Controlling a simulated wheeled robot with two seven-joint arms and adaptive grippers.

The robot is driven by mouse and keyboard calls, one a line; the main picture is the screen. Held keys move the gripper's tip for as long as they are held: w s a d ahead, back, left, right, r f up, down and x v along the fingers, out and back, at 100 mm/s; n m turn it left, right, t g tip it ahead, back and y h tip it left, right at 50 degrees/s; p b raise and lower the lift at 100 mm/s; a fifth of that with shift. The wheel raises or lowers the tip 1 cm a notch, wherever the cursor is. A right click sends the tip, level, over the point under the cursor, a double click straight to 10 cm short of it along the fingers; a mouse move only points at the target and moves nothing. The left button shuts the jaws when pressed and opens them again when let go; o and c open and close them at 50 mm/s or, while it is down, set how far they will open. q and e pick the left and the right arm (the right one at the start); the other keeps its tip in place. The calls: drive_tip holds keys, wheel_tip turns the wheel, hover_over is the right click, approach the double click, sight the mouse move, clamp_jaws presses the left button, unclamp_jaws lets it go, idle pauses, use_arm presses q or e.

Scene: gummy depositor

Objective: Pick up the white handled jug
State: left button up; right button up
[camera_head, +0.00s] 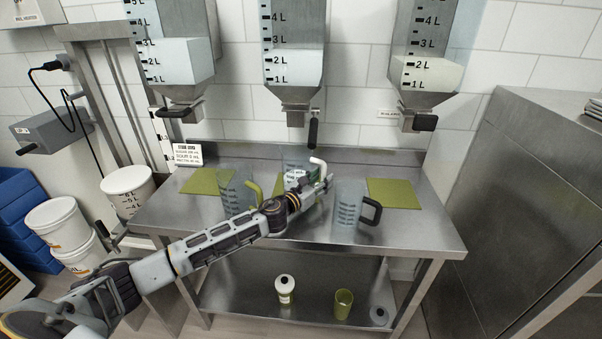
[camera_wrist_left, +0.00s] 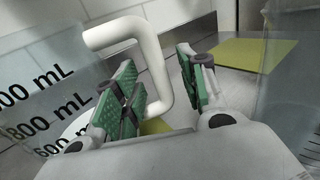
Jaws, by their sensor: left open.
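The white handled jug (camera_head: 296,158) is a clear jug that stands upright on the steel table, below the middle hopper. My left arm partly hides it. Its white handle (camera_head: 318,170) sticks out to the right. In the left wrist view the handle (camera_wrist_left: 152,62) stands between the two green-padded fingers of my left gripper (camera_wrist_left: 162,88), and the jug's clear wall with mL marks (camera_wrist_left: 40,105) is on the left. My left gripper (camera_head: 316,185) is open around the handle, not closed on it. I cannot tell whether a pad touches it.
A clear jug with a green handle (camera_head: 236,190) stands left of my forearm. A clear jug with a black handle (camera_head: 346,208) stands close to the right of my left gripper. Green mats (camera_head: 394,193) lie on the table (camera_head: 420,228). Hoppers with levers (camera_head: 313,133) hang above.

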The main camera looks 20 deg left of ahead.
use_arm(q)
drive_tip(key=shift+x, duration=0.85)
clamp_jaws()
